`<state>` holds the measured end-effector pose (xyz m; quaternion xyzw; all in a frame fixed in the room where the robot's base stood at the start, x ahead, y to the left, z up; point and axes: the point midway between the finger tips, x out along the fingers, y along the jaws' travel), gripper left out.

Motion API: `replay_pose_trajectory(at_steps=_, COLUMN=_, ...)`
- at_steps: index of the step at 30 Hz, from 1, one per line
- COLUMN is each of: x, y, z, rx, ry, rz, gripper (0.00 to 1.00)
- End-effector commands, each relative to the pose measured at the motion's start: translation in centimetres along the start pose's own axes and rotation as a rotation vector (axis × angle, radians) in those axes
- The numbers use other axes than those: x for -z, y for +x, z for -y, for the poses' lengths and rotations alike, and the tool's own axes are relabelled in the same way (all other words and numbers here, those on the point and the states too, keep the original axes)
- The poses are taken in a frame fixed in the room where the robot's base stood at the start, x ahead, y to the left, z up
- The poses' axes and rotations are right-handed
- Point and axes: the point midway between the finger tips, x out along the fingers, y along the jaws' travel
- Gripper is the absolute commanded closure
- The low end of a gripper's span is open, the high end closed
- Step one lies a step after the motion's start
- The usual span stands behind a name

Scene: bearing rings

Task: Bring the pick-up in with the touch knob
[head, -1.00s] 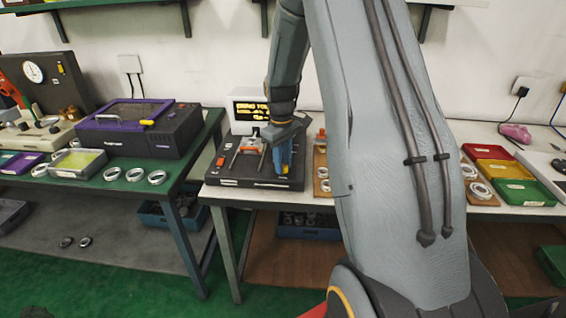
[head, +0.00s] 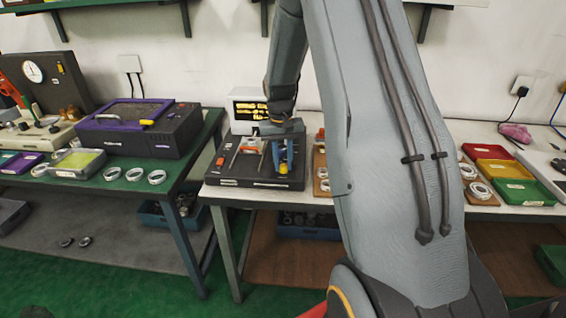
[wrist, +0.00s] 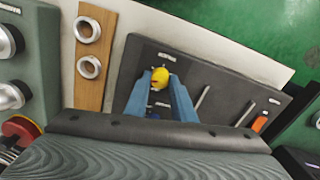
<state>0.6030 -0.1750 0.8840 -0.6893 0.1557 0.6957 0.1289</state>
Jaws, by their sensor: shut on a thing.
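My gripper (head: 283,157) has blue fingers and points down over the right part of a dark test unit (head: 230,181). It is shut on a yellow knob (head: 284,170), which I take to be the touch knob. In the wrist view the yellow knob (wrist: 161,76) shows between the tips of my gripper (wrist: 160,84). Left of my gripper, the unit carries metal rods and an orange-tipped part (head: 251,141). I cannot tell for sure which part is the pick-up. A small screen (head: 250,107) behind shows yellow text too small to read.
A wooden board with metal rings (wrist: 88,48) lies beside the unit. A purple-framed machine (head: 130,125) stands on the green table at left. Red, yellow and green bins (head: 505,172) stand at right. A gap separates the two tables.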

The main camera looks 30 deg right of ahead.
Motion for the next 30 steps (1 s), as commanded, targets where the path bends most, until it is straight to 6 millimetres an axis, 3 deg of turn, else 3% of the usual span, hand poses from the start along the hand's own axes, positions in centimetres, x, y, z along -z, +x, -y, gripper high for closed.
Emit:
replay_pose_trajectory(at_steps=17, x=0.16, y=-0.19, z=-0.01, rx=0.0, ry=0.036, rz=-0.003, gripper=1.0)
replay_pose_trajectory(at_steps=18, x=0.17, y=-0.19, z=-0.01, rx=0.0, ry=0.036, rz=-0.003, gripper=0.76)
replay_pose_trajectory(at_steps=21, x=0.14, y=-0.16, z=-0.01, rx=0.0, ry=0.036, rz=-0.002, gripper=0.59)
replay_pose_trajectory(at_steps=30, x=0.08, y=-0.15, z=-0.01, rx=0.0, ry=0.036, rz=-0.001, gripper=0.59)
